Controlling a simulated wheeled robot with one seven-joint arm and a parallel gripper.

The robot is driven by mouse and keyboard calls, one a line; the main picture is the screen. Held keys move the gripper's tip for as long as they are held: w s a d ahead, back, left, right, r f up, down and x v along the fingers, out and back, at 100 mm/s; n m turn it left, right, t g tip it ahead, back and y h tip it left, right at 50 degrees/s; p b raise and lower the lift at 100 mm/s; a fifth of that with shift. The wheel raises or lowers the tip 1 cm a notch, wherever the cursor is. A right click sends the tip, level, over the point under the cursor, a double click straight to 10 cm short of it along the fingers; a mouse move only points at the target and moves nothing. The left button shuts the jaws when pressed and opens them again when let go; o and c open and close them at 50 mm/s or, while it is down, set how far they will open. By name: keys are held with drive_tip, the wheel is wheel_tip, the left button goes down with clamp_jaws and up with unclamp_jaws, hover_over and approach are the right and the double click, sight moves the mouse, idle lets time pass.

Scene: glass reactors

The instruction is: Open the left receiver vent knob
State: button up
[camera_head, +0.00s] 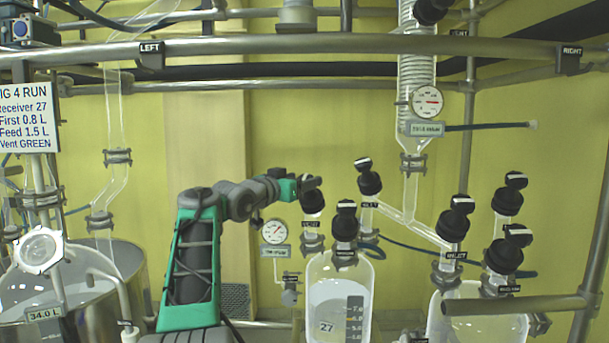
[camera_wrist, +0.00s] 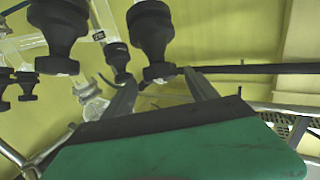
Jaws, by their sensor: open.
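The left receiver (camera_head: 322,297) is a clear glass vessel marked 27 with several black knobs on top. The left receiver vent knob (camera_head: 312,202) appears to be its leftmost one, above a small tag too blurred to read surely. My gripper (camera_head: 308,183) is at the top of this knob, partly hiding it. In the wrist view, which looks inverted, my open gripper (camera_wrist: 160,84) has one finger on either side of the handle end of the nearest black knob (camera_wrist: 151,32). I cannot tell whether the fingers touch it.
The receiver's middle knob (camera_head: 346,222) and the inlet knob (camera_head: 369,182) stand close on the right. A round gauge (camera_head: 275,231) is just below my arm. The right receiver (camera_head: 485,325) has several similar knobs. A metal rail (camera_head: 300,46) crosses above.

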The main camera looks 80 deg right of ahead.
drive_tip(key=shift+x, duration=1.05)
drive_tip(key=shift+w, duration=0.1)
drive_tip(key=c, duration=1.4)
